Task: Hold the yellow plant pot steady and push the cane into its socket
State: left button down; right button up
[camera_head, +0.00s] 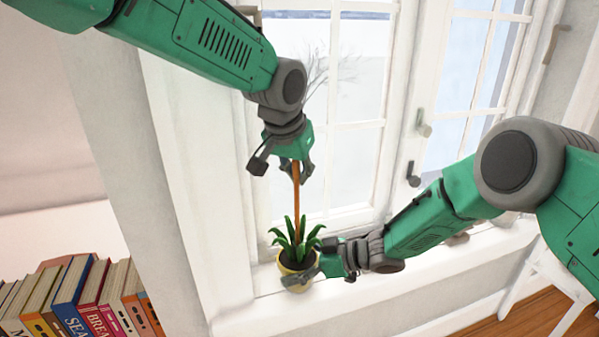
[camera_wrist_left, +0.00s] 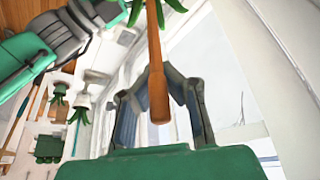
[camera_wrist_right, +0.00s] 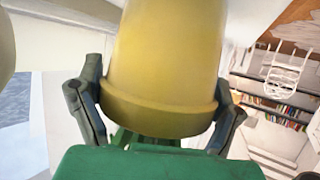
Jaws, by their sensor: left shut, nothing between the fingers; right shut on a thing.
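The yellow plant pot (camera_head: 293,286) stands on the white window sill with a green plant in it. My right gripper (camera_head: 315,266) is shut on the pot from the right. In the right wrist view the pot (camera_wrist_right: 165,65) fills the space between the fingers (camera_wrist_right: 155,112). The brown cane (camera_head: 296,200) stands nearly upright above the pot, its lower end hidden among the leaves, so the socket is not visible. My left gripper (camera_head: 295,171) is shut at the cane's upper end but does not grip it. In the left wrist view the cane's end (camera_wrist_left: 159,105) lies by the fingers (camera_wrist_left: 162,72).
The window (camera_head: 345,110) with its handles rises just behind the sill (camera_head: 390,285). A row of books (camera_head: 80,300) stands at the lower left. A white chair (camera_head: 545,270) is at the lower right. The sill right of the pot is partly bare.

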pick_arm(q)
jog(key=shift+f, duration=0.35)
jog(key=c, duration=1.6)
grip_release()
jog(key=shift+c, duration=0.2)
jog(key=v, duration=1.1)
jog(key=shift+r, duration=0.35)
jog(key=shift+s, duration=0.15)
